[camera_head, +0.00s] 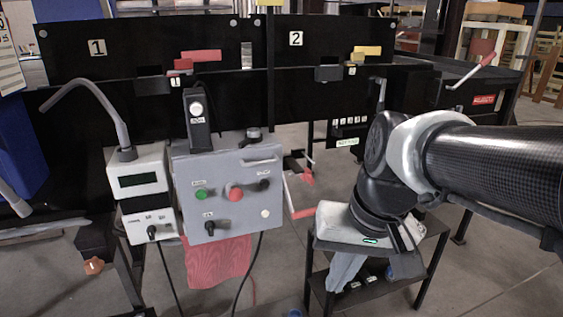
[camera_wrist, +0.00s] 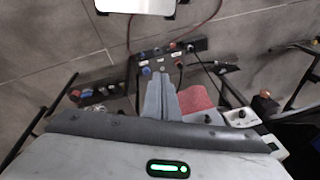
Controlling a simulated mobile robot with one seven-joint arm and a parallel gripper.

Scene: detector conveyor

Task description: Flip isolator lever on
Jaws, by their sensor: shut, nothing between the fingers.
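In the head view a grey control box (camera_head: 228,182) stands left of centre, with a green button (camera_head: 201,194), a red mushroom button (camera_head: 235,194) and black rotary knobs (camera_head: 210,226) on its face. I cannot tell for sure which part is the isolator lever; a small black fitting (camera_head: 253,134) sits on the box's top edge. My gripper's pale body is to the right of the box, apart from it, over a black trolley. In the wrist view my gripper (camera_wrist: 163,80) has its grey fingers together with nothing between them.
A white instrument (camera_head: 144,190) with a bent grey arm stands left of the box. Red cloth (camera_head: 217,262) hangs below it. Black panels marked 1 (camera_head: 97,47) and 2 (camera_head: 296,39) stand behind, with red and yellow handles. The trolley (camera_head: 436,262) stands at right.

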